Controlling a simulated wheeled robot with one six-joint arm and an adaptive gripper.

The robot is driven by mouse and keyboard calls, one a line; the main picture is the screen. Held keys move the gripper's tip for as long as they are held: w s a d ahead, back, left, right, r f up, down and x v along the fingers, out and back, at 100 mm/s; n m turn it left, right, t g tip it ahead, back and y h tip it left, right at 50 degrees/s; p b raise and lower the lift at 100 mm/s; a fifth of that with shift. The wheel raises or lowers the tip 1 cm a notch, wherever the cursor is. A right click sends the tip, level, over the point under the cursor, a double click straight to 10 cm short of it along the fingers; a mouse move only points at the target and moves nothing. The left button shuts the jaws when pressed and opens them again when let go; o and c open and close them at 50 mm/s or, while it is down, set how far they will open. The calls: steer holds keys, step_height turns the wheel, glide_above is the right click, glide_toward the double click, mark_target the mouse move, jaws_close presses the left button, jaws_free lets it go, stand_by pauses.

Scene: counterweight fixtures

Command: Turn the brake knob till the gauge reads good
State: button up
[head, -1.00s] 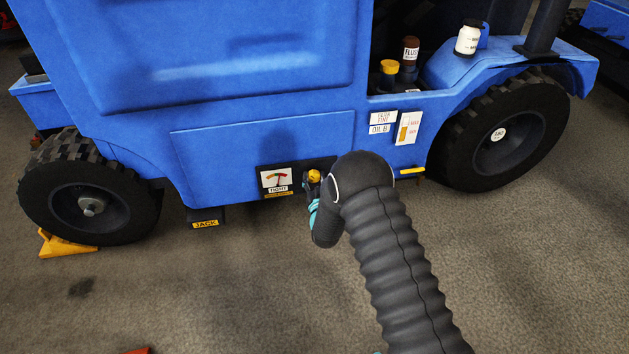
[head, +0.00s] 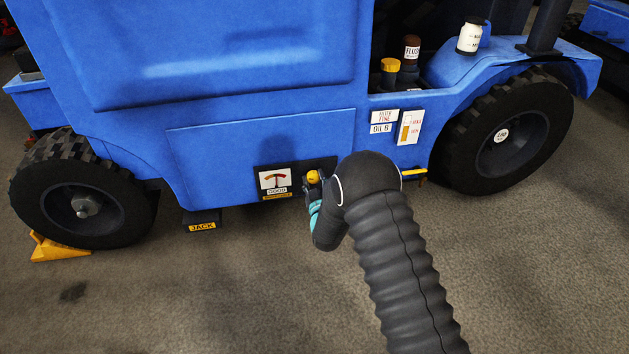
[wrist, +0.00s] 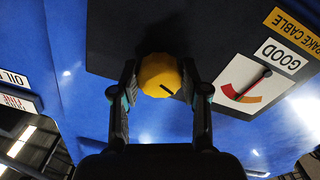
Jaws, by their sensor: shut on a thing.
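The yellow brake knob (wrist: 160,76) is between the two fingers of my gripper (wrist: 160,88) in the wrist view, with a dark mark on its face. The fingers are shut on it. In the head view the knob (head: 313,177) shows beside my gripper (head: 314,190), partly hidden by my arm. The gauge (head: 275,179) is on the dark panel left of the knob, and its label reads GOOD. In the wrist view the gauge (wrist: 252,84) appears upside down, with its needle and the GOOD label (wrist: 281,56) clear.
The blue vehicle (head: 260,140) fills the upper view. A JACK label (head: 202,227) sits low on its side, and a yellow chock (head: 58,249) is at the left wheel. Bottles (head: 470,36) stand on the ledge at upper right.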

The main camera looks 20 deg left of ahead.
steer(key=shift+w+d, duration=0.1)
steer(key=shift+w, duration=0.05)
steer(key=o, duration=1.1)
steer(key=shift+d, duration=0.1)
steer(key=shift+o, duration=0.2)
steer(key=v, duration=1.2)
steer(key=shift+a, duration=0.25)
